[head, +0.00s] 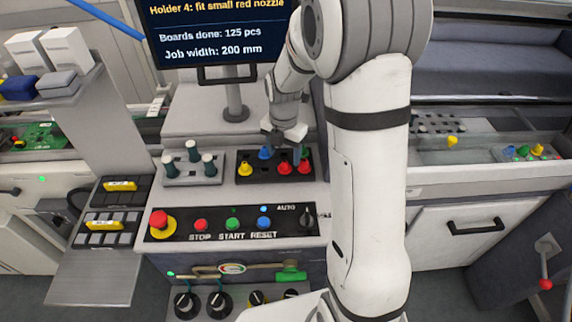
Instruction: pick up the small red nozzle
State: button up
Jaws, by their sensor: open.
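A black nozzle holder (240,181) stands on the machine top behind the button panel. Two red nozzles sit at its right end, a left one (284,168) and a right one (305,167). I cannot tell from this view which of them is the small one. A blue nozzle (265,153) and a yellow nozzle (245,169) sit to their left, and a green one (303,152) shows partly behind. My gripper (286,147) is open, pointing down just above and behind the red nozzles. Its fingertips are small and partly hidden against the holder.
A grey block with dark green pegs (193,178) stands left of the holder. The button panel (235,222) with a red emergency knob (161,223) lies in front. A monitor (217,30) rises behind. More coloured nozzles (524,152) sit on a tray at the far right.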

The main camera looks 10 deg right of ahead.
aim_at(285, 161)
jog(key=shift+d+f+p, duration=0.1)
jog(key=shift+f+p, duration=0.25)
jog(key=shift+f, duration=1.5)
jog(key=shift+s, duration=0.1)
jog(key=shift+c, duration=0.5)
jog(key=c, duration=1)
notch_tip(285, 161, up, 10)
jog(key=shift+r+b, duration=0.1)
jog(key=shift+b, duration=0.75)
